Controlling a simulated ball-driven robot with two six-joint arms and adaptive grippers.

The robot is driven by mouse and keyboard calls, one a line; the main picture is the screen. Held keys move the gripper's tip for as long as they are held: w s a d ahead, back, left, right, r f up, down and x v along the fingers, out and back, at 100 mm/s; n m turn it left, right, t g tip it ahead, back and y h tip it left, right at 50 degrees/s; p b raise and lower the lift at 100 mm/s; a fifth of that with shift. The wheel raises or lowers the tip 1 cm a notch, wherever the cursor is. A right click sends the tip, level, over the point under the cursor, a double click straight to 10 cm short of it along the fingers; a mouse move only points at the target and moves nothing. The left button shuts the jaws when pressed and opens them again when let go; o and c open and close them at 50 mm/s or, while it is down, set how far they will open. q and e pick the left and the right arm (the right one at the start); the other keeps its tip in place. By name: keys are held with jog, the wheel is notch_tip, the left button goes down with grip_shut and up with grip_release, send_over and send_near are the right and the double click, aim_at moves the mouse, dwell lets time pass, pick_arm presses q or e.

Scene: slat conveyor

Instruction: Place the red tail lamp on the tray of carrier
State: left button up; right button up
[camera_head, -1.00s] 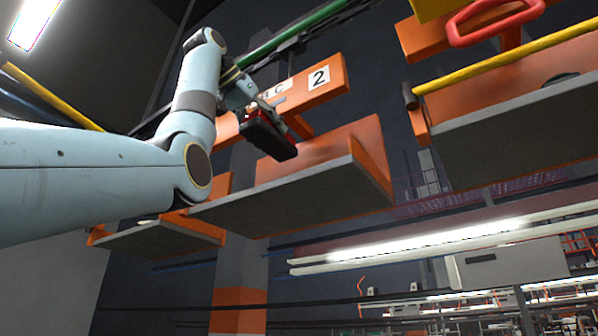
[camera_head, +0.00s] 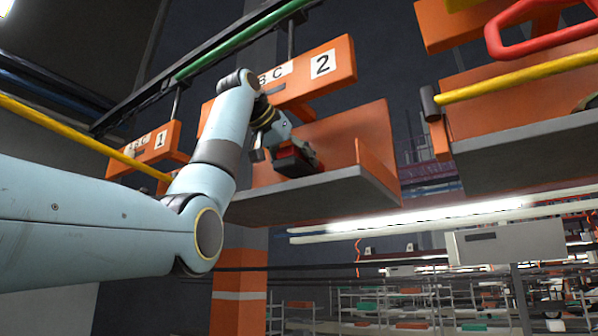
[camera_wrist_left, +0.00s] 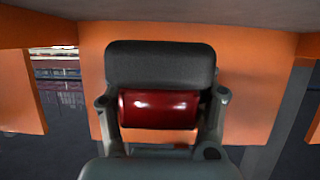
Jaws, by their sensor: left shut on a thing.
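The red tail lamp (camera_head: 297,163) is a dark block with a red part. My left gripper (camera_head: 282,152) is shut on it. It hangs in front of the orange back panel of carrier 2 (camera_head: 365,130), just above the grey tray (camera_head: 320,197). I cannot tell whether the lamp touches the tray. In the left wrist view the lamp's glossy red face (camera_wrist_left: 158,109) and black housing (camera_wrist_left: 160,63) sit between the fingers, with the carrier's orange panel (camera_wrist_left: 258,65) behind. My right gripper is out of view.
Carrier 2's sign beam (camera_head: 322,66) is above the lamp, and carrier 1's sign (camera_head: 150,145) is at left. Another carrier (camera_head: 530,140) with a yellow bar (camera_head: 520,80) and red handle (camera_head: 560,25) is at right. A green rail (camera_head: 240,40) runs overhead.

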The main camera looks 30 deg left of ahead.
aim_at(297, 176)
pick_arm(q)
notch_tip(297, 176, down, 3)
jog(key=shift+r+p, duration=0.1)
jog(key=shift+p, duration=0.35)
jog(key=shift+w+f+p, duration=0.15)
jog(key=shift+f+p, duration=0.3)
jog(key=shift+p, duration=0.05)
jog(key=shift+f, duration=0.15)
jog(key=shift+f, duration=0.15)
jog(key=o, duration=1.3)
jog(key=shift+o, duration=0.2)
